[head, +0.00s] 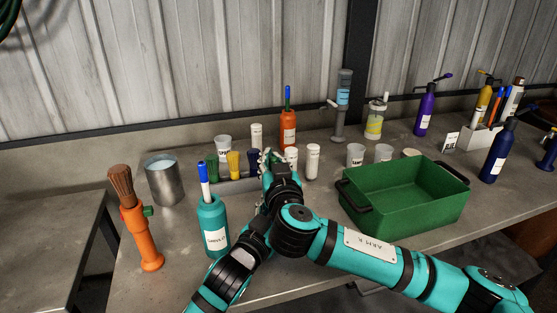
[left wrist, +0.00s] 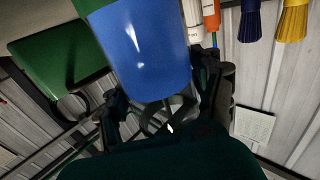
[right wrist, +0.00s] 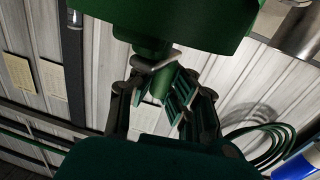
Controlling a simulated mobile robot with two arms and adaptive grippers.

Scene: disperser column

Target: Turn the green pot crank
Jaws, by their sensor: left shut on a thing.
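The green pot (right wrist: 190,22) fills the top of the right wrist view, close up. Its short green crank stub (right wrist: 160,86) lies between the fingers of my right gripper (right wrist: 165,92), which look apart around it; firm contact cannot be made out. In the head view my right gripper (head: 268,158) is at the row of small containers at mid-bench and hides part of it. My left gripper (left wrist: 158,105) is shut on a blue cylinder (left wrist: 145,55) in the left wrist view. In the head view it cannot be made out.
A green bin (head: 400,205) stands to the right. A teal bottle (head: 213,230) holding a blue-capped marker stands near the front. An orange holder (head: 148,240) with a brush and a metal can (head: 162,183) are at left. Several white jars and bottles crowd the back.

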